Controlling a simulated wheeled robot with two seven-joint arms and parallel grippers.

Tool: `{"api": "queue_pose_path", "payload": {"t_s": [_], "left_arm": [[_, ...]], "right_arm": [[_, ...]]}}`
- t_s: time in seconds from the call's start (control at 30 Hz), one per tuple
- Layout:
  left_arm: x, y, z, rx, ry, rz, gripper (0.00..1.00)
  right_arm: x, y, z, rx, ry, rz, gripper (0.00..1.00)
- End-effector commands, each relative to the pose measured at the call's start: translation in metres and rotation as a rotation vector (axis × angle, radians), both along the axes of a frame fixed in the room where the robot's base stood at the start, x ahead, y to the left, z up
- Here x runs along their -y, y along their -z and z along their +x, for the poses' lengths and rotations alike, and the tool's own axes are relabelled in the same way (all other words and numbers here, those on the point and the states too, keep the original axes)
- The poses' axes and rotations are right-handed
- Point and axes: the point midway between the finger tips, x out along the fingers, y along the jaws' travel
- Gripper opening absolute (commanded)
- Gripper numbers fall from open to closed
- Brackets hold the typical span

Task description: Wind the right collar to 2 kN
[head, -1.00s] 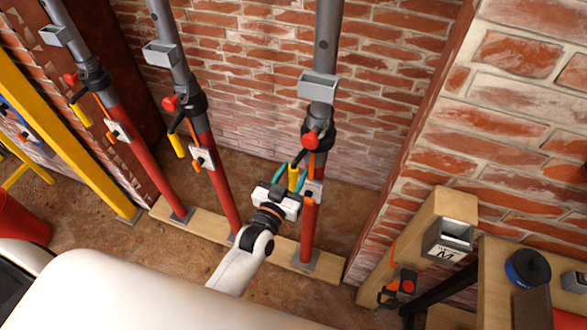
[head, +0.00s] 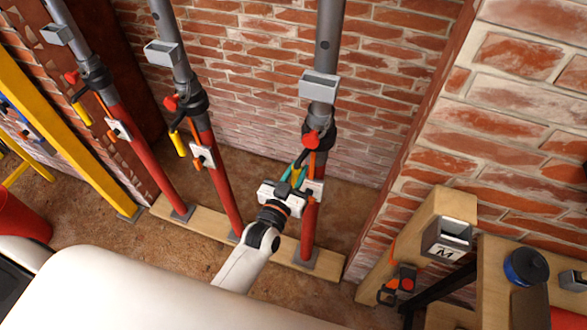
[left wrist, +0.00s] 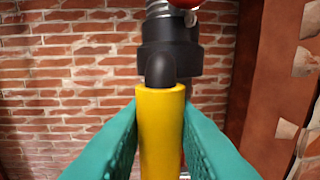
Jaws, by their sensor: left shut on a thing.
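The right prop is a red lower tube (head: 310,225) and a grey upper tube (head: 327,40), with a black collar (head: 321,132) between them. A yellow handle (head: 299,172) hangs from this collar. My left gripper (head: 297,174), with teal fingers, is shut on the handle. In the left wrist view the yellow handle (left wrist: 161,135) stands between the two teal fingers, under the black collar (left wrist: 170,62). A white box (head: 315,189) on the red tube is partly hidden by my gripper, so no reading shows. My right gripper is out of view.
Two similar props with yellow handles (head: 178,144) stand to the left on the same timber sole plate (head: 195,224). A brick wall (head: 255,80) is close behind. At the right are a timber post (head: 445,207) and a bench with a blue round thing (head: 526,267).

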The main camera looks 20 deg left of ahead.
Motion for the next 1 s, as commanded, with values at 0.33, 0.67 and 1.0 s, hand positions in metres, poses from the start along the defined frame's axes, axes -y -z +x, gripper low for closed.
{"api": "queue_pose_path", "payload": {"t_s": [0.33,0.67,1.0], "left_arm": [[0.012,0.0,-0.002,-0.004,0.008,-0.005,0.3],[0.01,0.0,-0.002,-0.003,0.006,-0.003,0.43],[0.006,0.005,-0.047,-0.007,0.006,-0.003,0.43]], "right_arm": [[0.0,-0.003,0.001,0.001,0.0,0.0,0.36],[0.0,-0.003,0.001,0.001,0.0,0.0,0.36],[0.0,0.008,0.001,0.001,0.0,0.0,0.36]]}}
